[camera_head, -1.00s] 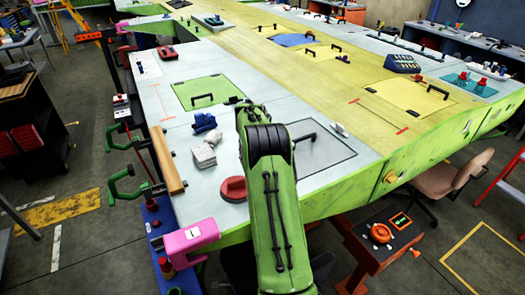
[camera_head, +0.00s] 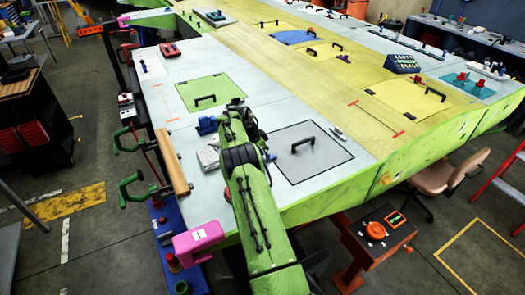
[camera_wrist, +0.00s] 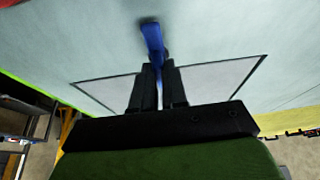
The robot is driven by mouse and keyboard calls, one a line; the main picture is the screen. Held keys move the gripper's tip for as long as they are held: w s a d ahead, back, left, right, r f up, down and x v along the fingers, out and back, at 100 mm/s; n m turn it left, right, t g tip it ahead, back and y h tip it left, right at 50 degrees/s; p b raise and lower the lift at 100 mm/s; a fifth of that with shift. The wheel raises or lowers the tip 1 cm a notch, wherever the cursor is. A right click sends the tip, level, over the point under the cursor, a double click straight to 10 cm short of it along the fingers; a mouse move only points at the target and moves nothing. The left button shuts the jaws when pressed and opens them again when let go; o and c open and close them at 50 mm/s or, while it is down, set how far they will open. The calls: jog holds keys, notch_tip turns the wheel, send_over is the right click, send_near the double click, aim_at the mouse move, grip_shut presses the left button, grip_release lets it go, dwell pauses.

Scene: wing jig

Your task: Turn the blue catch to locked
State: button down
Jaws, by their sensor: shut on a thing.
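The blue catch (camera_wrist: 153,38) shows in the wrist view as a narrow blue bar standing out from the pale panel. My gripper (camera_wrist: 158,82) is shut on it, with one black finger on each side. The catch's far end shows beyond the fingertips; its lower part is hidden between them. In the head view my green arm covers the catch and most of the gripper, beside the grey hatch (camera_head: 308,152). I cannot read the catch's exact turn against any locked mark.
The green hatch (camera_head: 212,92) has a raised black handle. A pink clamp (camera_head: 198,242) and green clamps (camera_head: 137,190) line the left edge.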

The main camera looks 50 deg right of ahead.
jog(key=shift+m, duration=0.3)
jog(key=c, duration=1.2)
grip_release()
jog(key=shift+o, duration=0.2)
jog(key=v, duration=1.5)
jog(key=shift+w+r, duration=0.25)
jog(key=shift+r, duration=0.1)
